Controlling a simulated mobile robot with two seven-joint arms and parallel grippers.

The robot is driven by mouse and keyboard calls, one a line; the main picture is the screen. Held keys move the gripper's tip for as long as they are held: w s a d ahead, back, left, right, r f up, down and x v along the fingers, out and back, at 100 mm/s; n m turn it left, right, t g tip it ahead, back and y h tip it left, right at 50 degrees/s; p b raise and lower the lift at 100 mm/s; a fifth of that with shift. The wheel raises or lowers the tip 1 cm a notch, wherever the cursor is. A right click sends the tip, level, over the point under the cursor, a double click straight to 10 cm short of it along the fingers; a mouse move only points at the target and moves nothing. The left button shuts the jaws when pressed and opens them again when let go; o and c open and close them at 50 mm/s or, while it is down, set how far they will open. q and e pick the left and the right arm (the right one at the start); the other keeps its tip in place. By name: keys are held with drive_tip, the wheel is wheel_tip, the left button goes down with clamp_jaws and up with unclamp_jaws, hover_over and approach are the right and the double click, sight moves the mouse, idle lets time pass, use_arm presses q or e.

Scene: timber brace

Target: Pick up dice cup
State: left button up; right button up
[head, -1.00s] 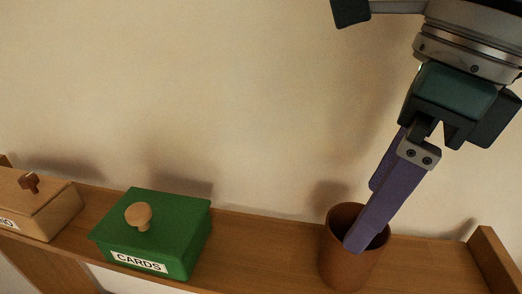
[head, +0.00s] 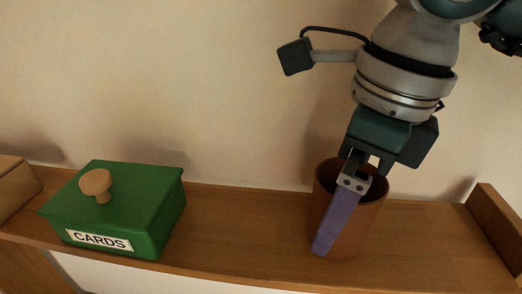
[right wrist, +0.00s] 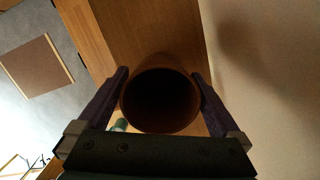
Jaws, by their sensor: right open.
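The dice cup (head: 371,222) is a brown, open-topped cup standing upright on a wooden shelf, right of the middle in the head view. In the right wrist view the cup (right wrist: 160,72) lies between the two fingers, its dark mouth facing the camera. My right gripper (head: 335,240) is open, with one purple finger in front of the cup and the other hidden behind it. In the right wrist view my right gripper (right wrist: 162,92) straddles the cup; whether either finger touches the wall I cannot tell. My left gripper is not in view.
A green box (head: 115,205) labelled CARDS, with a round knob, stands on the shelf (head: 235,225) to the left. Part of a wooden box (head: 14,188) shows at the far left. The shelf's raised end (head: 495,220) is at the right. The wall is close behind.

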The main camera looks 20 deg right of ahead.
drive_tip(key=c, duration=1.1)
drive_tip(key=shift+r, duration=0.1)
drive_tip(key=shift+c, duration=0.2)
